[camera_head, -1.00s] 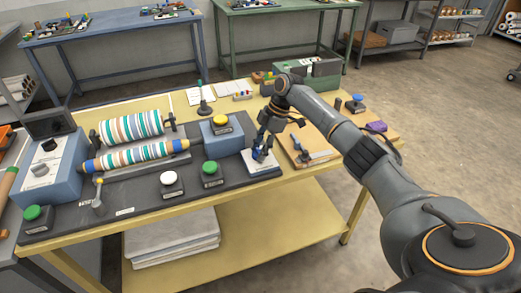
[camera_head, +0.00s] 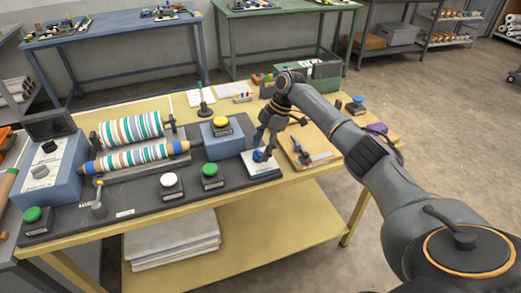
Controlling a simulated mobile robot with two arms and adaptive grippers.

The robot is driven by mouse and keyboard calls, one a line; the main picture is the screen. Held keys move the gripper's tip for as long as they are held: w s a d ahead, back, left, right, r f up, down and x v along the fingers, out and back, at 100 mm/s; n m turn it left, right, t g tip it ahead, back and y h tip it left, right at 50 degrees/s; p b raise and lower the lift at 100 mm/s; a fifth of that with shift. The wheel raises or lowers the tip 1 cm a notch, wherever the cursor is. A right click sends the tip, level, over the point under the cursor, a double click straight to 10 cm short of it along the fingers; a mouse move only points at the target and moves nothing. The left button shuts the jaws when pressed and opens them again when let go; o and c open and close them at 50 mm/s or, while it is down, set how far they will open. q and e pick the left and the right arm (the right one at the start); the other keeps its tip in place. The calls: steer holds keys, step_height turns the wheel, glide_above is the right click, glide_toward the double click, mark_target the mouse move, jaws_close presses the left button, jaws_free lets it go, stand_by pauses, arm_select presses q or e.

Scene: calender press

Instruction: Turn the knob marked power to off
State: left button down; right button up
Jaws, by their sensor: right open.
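A blue knob (camera_head: 260,156) stands on a small white plate (camera_head: 263,169) at the right end of the press's dark base. My right gripper (camera_head: 265,147) points down over this knob, its fingers open and close around or just above it. I cannot tell whether they touch it. A black knob (camera_head: 49,146) and a grey knob (camera_head: 40,171) sit on the blue control box (camera_head: 62,180) at the left. The knob labels are too small to read, so I cannot tell which is marked power. My left gripper is not in view.
Striped rollers (camera_head: 135,156) lie across the press. A white button (camera_head: 169,180), a green button (camera_head: 210,170) and a yellow button (camera_head: 220,122) stand near the gripper. A wooden board (camera_head: 312,139) lies just right of it.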

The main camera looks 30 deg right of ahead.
steer(key=v, duration=1.1)
steer(key=shift+s+f, duration=0.1)
steer(key=shift+f, duration=0.05)
